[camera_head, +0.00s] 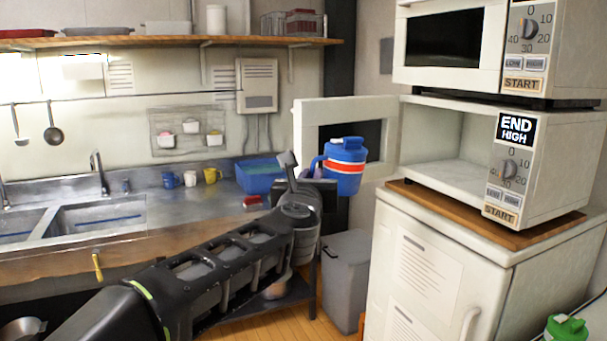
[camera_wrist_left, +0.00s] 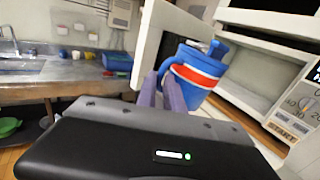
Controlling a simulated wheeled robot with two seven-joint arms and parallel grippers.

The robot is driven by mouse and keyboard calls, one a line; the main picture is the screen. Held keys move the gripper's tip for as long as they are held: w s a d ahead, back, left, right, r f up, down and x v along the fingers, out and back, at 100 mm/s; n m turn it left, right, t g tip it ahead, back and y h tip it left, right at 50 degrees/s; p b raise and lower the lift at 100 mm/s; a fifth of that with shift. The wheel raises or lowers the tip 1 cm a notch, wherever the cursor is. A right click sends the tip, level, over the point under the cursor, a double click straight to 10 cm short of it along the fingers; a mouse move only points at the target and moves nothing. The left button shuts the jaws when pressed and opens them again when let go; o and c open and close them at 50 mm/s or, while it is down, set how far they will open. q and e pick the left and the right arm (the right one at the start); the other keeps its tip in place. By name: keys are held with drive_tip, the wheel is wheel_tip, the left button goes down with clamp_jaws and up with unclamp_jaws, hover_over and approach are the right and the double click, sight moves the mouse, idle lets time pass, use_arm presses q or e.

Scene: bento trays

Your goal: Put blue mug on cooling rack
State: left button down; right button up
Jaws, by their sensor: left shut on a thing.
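A large blue mug-like jug (camera_head: 345,166) with a red and white band and a blue lid is held up in front of the open microwave door. In the left wrist view the jug (camera_wrist_left: 195,74) is close beyond the fingers, slightly tilted. My left gripper (camera_wrist_left: 161,82) is shut on its handle side; the exact contact is partly hidden. A small plain blue mug (camera_head: 171,180) stands on the counter near the sink. I cannot clearly make out a cooling rack. My right gripper is not in view.
The lower microwave (camera_head: 547,160) has its door (camera_head: 308,128) open to the left and its inside looks empty. A white mug (camera_head: 190,178), a yellow mug (camera_head: 211,176) and a blue bin (camera_head: 262,180) stand on the counter (camera_head: 225,205). A wire wall rack (camera_head: 187,118) hangs above.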

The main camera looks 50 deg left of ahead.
use_arm(q)
drive_tip(key=w+d+f+m+t+h, duration=0.2)
drive_tip(key=w+d+f+m+h, duration=0.1)
drive_tip(key=w+d+f, duration=1.3)
drive_tip(key=s+d+f+m+t+h, duration=0.1)
drive_tip(key=d+f+h, duration=0.3)
drive_tip(key=d+f, duration=0.5)
drive_tip(key=d+f+m+t+h, duration=0.1)
drive_tip(key=d+f+m+h, duration=0.3)
drive_tip(key=d+f, duration=0.5)
wheel_tip(320, 180, down, 5)
drive_tip(key=shift+s+r+h, duration=0.1)
drive_tip(key=shift+s+h, duration=0.25)
drive_tip(key=shift+h, duration=0.05)
drive_tip(key=shift+d, duration=0.15)
